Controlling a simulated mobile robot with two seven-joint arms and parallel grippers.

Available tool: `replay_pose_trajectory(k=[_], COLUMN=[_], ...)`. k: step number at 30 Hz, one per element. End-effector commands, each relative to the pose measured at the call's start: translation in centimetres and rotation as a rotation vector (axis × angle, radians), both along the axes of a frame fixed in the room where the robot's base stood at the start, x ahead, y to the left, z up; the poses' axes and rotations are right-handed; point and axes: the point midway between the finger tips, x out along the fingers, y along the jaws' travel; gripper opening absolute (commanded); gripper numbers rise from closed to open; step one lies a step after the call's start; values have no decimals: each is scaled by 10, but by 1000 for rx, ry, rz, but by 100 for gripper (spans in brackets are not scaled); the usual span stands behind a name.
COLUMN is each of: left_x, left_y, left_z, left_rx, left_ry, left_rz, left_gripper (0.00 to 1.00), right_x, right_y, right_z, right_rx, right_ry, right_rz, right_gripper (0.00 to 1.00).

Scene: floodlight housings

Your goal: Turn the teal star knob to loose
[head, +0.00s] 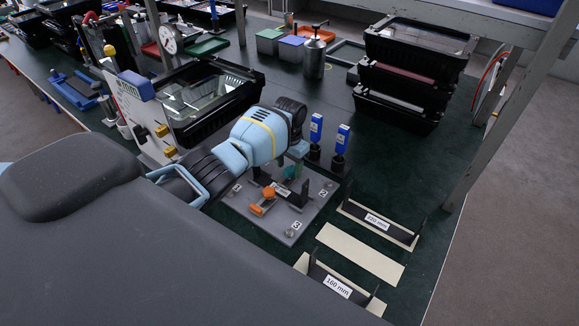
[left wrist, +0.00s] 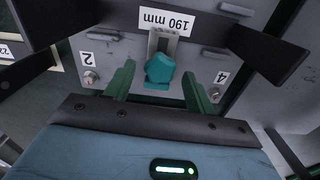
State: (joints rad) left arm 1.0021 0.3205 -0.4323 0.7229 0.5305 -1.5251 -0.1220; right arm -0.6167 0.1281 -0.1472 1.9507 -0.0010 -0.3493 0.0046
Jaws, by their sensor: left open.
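The teal star knob (left wrist: 160,68) shows in the left wrist view, in front of a grey upright bracket on the grey plate (left wrist: 107,58). A "190 mm" label (left wrist: 166,22) is just beyond it. My left gripper (left wrist: 157,73) is open, with one green finger on each side of the knob. A gap shows between each finger and the knob. In the head view my left gripper (head: 291,171) points down over the grey plate (head: 288,222). There my gripper and arm partly hide the knob. My right gripper is not in view.
An orange knob (head: 268,192) stands on the plate close to my left gripper. Two blue-topped items (head: 341,140) stand behind it. Black label brackets (head: 378,222) are to the right. Black trays (head: 410,75) are stacked at the back. Bare green bench lies between.

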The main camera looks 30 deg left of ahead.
Motion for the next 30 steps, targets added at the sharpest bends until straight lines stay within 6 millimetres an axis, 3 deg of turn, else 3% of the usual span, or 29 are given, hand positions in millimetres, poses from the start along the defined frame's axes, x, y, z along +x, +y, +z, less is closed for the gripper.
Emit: replay_pose_trajectory(k=[15, 30], left_x=[0, 0], left_y=[0, 0], left_z=[66, 70], left_rx=[1, 0], left_ry=[-2, 0], left_rz=[-1, 0], left_gripper=[55, 55], right_x=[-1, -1], right_y=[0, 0], right_z=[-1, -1], right_rx=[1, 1], right_ry=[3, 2], right_rz=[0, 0], right_gripper=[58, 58])
